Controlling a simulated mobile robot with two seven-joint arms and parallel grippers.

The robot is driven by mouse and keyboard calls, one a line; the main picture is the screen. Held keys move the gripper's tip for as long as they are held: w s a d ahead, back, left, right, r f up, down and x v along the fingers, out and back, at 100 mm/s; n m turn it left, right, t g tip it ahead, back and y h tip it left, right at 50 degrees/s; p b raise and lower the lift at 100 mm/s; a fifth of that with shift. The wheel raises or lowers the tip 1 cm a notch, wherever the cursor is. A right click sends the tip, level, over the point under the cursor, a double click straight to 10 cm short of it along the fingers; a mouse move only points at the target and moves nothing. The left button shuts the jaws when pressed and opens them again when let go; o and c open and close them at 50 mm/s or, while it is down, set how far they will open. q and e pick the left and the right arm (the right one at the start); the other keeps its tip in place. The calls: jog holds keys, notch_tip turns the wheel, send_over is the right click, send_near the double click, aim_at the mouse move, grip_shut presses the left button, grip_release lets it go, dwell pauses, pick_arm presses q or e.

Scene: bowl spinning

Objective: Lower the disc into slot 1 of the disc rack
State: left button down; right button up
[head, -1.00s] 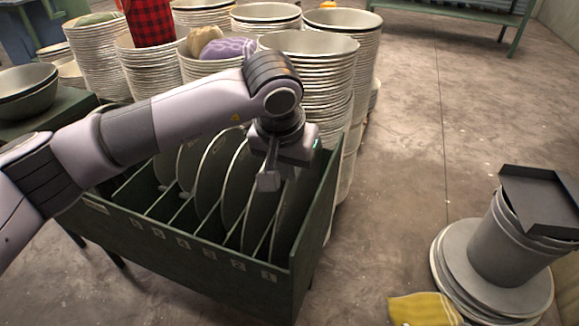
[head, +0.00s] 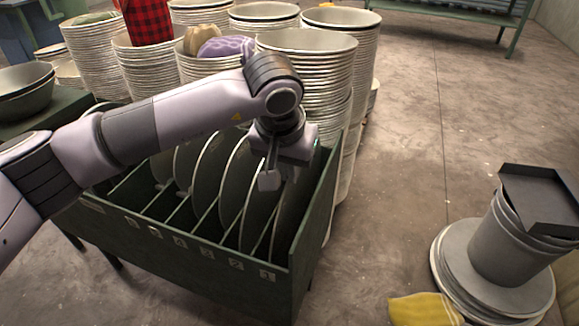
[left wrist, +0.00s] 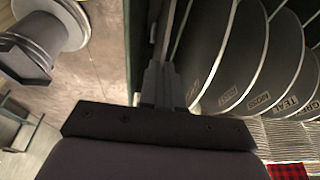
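The disc (head: 287,222) is a thin, dark plate standing on edge at the right end of the rack, in line with the label 1. Its lower part is inside the rack. The disc rack (head: 217,268) is a dark green box with numbered slots along its front. My left gripper (head: 274,180) is above the right end of the rack, pointing down, its fingers at the disc's upper edge. In the left wrist view the fingers (left wrist: 163,85) are close together around the thin disc edge. The disc's bottom edge is hidden by the rack front. My right gripper is out of view.
Several other discs (head: 238,180) stand in the slots to the left, close beside the held one. Tall stacks of bowls (head: 318,80) stand right behind the rack. A bucket (head: 500,245) with a dark tray on top and a yellow cloth (head: 422,309) are at the right; floor between is clear.

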pick_arm(q)
jog(key=shift+w+f, duration=0.1)
jog(key=shift+w+d+f+b, duration=0.1)
jog(key=shift+f+b, duration=0.2)
jog(key=shift+b, duration=0.15)
jog(key=c, duration=1.3)
grip_release()
jog(key=shift+o, duration=0.2)
jog(key=shift+f, duration=0.1)
jog(key=v, duration=0.7)
